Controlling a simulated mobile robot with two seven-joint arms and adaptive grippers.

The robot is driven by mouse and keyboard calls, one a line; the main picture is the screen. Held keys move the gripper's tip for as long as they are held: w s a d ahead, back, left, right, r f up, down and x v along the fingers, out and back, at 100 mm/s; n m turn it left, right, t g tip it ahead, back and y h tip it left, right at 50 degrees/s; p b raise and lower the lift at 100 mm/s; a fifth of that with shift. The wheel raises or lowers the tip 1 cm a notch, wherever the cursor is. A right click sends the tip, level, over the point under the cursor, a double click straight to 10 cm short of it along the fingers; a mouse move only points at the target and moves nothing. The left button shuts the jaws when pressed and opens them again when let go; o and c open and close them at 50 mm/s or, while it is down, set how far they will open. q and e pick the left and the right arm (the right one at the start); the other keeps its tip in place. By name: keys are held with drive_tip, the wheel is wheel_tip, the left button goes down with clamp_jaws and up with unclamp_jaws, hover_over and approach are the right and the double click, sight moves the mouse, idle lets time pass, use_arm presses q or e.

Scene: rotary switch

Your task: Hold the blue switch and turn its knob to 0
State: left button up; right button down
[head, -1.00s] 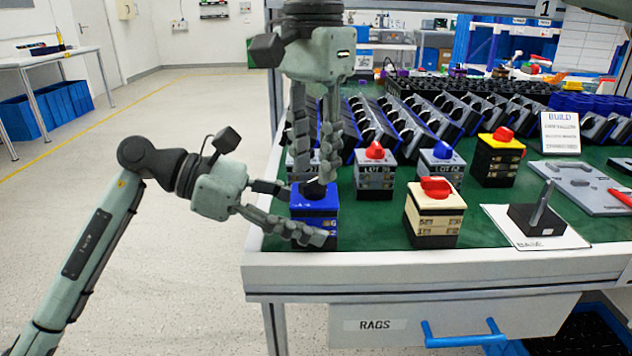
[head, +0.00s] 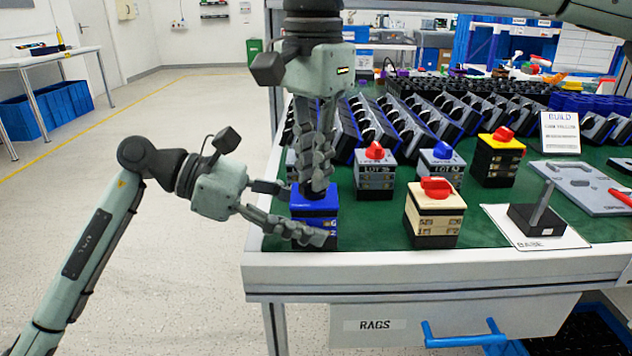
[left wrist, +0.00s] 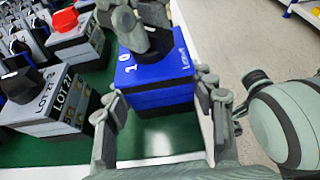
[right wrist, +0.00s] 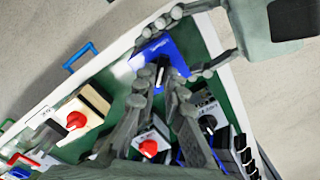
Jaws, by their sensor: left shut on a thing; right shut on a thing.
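The blue switch (head: 315,204), a box with a blue top and dark lower body, stands upright near the bench's front left corner. My left gripper (head: 303,213) is shut on its body from the left, one finger on the front face and one behind. In the left wrist view the blue switch (left wrist: 160,70) sits between the two fingers. My right gripper (head: 317,188) points down from above and is shut on the knob, which its fingers hide in the head view. In the right wrist view the dark knob (right wrist: 161,73) shows between the fingertips; its exact setting is hard to read.
A beige switch with a red knob (head: 435,218) stands to the right. Grey switches with a red knob (head: 375,172) and a blue knob (head: 441,168) stand behind, with a yellow-topped one (head: 498,160). A base plate with a post (head: 537,218) lies at right.

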drive_tip(key=n, duration=0.8)
drive_tip(key=c, duration=2)
unclamp_jaws()
drive_tip(key=shift+n, duration=0.5)
drive_tip(key=o, duration=0.4)
drive_tip(key=shift+r, duration=2.55)
use_arm(q)
drive_tip(key=o, duration=1.3)
drive_tip(key=shift+c, duration=0.2)
